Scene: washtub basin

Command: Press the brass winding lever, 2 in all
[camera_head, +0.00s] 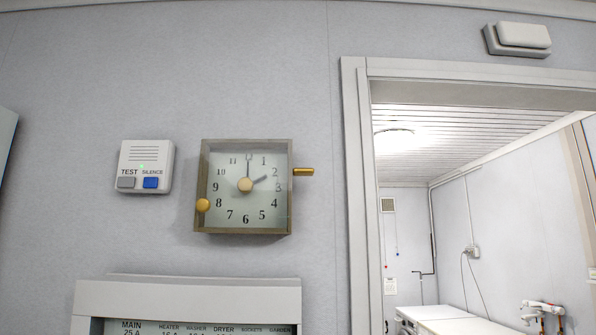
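The brass winding lever (304,172) is a short brass bar. It sticks out to the right from the right side of a square wall clock (246,229), at about the height of the 2, and looks roughly level. The clock has a white face, a frame of dull brown-grey, and hands reading about two o'clock. A round brass knob (203,205) sits at the left of the clock front, near the 8. My gripper is not in view, and nothing touches the lever.
A labelled breaker panel (190,292) is below. A door frame (355,200) stands right of the lever, opening onto another room.

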